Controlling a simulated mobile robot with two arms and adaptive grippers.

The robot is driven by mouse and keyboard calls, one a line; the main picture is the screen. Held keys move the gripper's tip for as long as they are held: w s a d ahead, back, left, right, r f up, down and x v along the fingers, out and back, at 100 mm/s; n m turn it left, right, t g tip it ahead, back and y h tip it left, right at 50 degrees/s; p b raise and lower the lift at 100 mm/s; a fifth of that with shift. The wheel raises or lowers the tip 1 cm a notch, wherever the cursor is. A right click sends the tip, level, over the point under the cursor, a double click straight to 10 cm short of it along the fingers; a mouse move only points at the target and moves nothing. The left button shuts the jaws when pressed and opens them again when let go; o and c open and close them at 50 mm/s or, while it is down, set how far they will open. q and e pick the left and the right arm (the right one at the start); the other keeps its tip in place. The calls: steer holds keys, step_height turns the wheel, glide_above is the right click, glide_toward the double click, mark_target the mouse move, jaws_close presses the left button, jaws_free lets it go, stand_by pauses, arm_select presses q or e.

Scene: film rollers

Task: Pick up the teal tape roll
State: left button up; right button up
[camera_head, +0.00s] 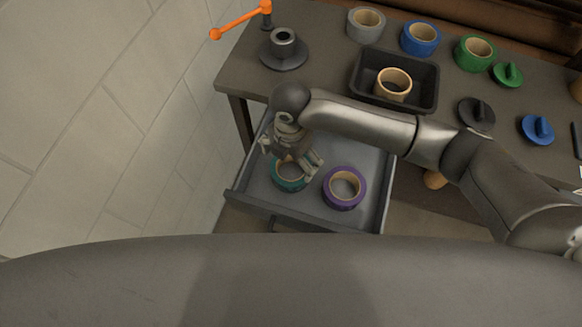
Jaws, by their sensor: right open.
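The teal tape roll (289,184) lies in the open drawer (260,198), left of a purple tape roll (344,188). My right gripper (299,170) is over the teal roll, with its fingers pointing down at it and open. The gripper hides the upper right part of the roll. I cannot tell whether the fingers touch it. My left gripper is not in view.
The table (310,75) above the drawer holds a black tray (430,95) with a tan roll (394,84). Grey (366,22), blue (420,37) and green (474,52) rolls stand behind. A spindle base (283,55) and orange crank (240,20) are at the left.

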mark_target(284, 186)
steer(key=shift+w+f, duration=0.15)
steer(key=shift+f, duration=1.55)
steer(key=shift+w+f, duration=0.15)
steer(key=shift+f, duration=1.5)
steer(key=c, duration=0.9)
